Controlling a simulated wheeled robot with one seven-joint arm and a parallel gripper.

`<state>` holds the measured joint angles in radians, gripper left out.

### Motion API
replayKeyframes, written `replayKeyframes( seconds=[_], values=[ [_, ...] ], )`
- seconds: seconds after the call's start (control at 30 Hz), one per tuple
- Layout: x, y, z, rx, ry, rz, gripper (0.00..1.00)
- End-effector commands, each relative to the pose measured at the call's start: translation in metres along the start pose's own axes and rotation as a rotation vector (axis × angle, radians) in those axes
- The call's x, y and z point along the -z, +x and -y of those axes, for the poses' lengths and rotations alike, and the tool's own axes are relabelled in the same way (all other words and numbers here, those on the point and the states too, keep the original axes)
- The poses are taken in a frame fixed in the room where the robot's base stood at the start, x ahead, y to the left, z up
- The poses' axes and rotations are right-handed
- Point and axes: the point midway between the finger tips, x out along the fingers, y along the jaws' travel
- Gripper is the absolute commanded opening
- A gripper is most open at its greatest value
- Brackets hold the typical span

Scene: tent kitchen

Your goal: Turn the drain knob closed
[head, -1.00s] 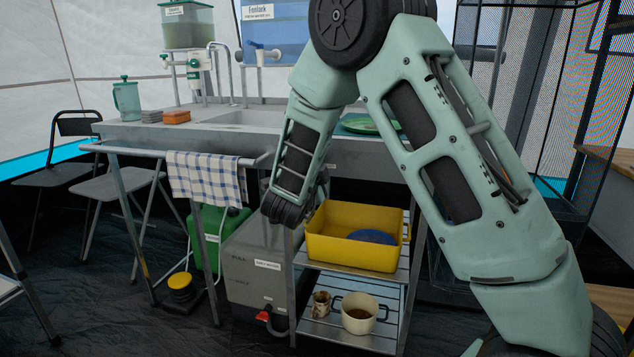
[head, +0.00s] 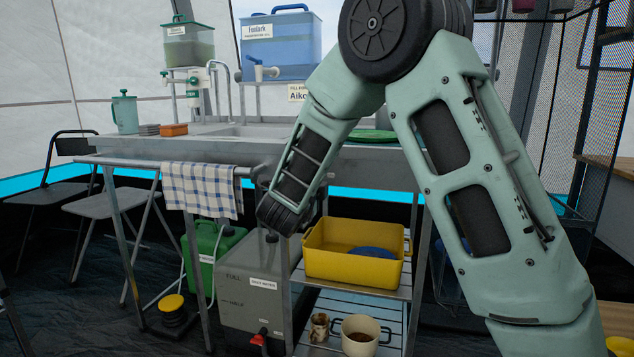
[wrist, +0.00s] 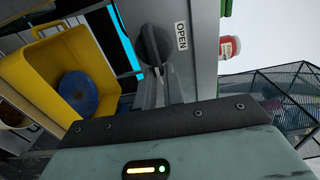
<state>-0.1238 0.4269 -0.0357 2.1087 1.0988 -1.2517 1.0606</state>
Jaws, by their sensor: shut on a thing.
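The dark grey drain knob (wrist: 153,44) shows in the wrist view on the sink unit's grey front panel, beside a white label (wrist: 182,36) reading OPEN. My gripper (wrist: 158,72) is shut on the knob, with its fingers at the knob's near end. The fingers partly cover the knob, so its exact setting is hard to tell.
The sink counter (head: 215,148) spans the back. A checked towel (head: 199,188) hangs on its rail, left of my gripper. Below are a grey waste tank (head: 248,302) and a yellow tub (head: 345,268) holding a blue thing. A mug (head: 359,338) stands on the lower shelf.

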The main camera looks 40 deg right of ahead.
Motion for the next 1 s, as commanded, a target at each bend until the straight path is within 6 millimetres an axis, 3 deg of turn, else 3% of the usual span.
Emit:
replayKeyframes(
  seconds=[0.03, 0.13, 0.23, 1.0],
  values=[
    [-0.0102, -0.0041, -0.0005, -0.004, 0.003, 0.028, 0.0],
    [-0.0104, -0.0042, -0.0003, -0.004, 0.003, 0.028, 0.0],
    [-0.0105, -0.0042, -0.0002, -0.004, 0.003, 0.028, 0.32],
    [-0.004, -0.0074, 0.001, -0.001, 0.001, 0.012, 0.32]
  ],
)
